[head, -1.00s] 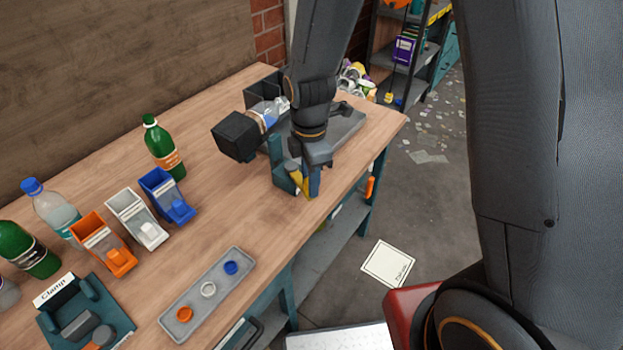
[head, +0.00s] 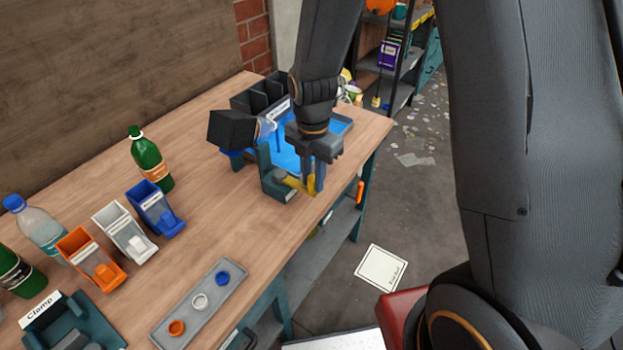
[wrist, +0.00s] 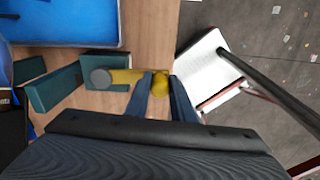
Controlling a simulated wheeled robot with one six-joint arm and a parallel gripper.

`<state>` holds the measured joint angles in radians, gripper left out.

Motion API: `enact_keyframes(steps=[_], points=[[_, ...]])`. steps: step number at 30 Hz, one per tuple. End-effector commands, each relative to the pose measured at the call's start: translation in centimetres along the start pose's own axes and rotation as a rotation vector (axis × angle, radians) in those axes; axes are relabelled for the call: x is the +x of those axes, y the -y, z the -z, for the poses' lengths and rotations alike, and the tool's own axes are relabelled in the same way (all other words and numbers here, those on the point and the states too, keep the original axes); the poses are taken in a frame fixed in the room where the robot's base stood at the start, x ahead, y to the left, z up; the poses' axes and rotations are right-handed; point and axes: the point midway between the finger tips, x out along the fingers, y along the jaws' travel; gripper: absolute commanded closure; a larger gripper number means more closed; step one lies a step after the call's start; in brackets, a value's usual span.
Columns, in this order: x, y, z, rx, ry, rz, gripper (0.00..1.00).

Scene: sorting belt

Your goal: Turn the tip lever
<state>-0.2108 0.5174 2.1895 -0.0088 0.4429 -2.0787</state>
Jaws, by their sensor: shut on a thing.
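The yellow tip lever (head: 297,184) sticks out sideways from a dark teal stand (head: 275,184) near the table's right edge. In the wrist view the lever (wrist: 125,77) runs right from a grey round pivot to a yellow knob. My gripper (head: 315,186) points down and is shut on the knob end; its two fingers also show in the wrist view (wrist: 161,86).
A green bottle (head: 150,158) and orange, white and blue bins stand to the left. A grey tray (head: 200,315) with three coloured caps lies in front. Dark bins (head: 262,98) stand behind. Bare tabletop lies between the green bottle and the stand.

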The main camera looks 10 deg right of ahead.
Motion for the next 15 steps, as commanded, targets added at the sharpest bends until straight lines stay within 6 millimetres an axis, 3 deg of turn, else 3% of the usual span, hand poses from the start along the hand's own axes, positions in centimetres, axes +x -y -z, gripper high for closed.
enact_keyframes(steps=[8, 9, 12, 15], points=[[-0.06, -0.09, -0.12, 0.001, 0.002, -0.002, 1.0], [-0.06, -0.09, -0.12, 0.002, 0.002, -0.003, 0.74], [-0.05, -0.1, -0.08, 0.001, 0.002, -0.002, 0.6], [-0.04, -0.09, -0.04, 0.001, 0.001, -0.002, 0.6]])
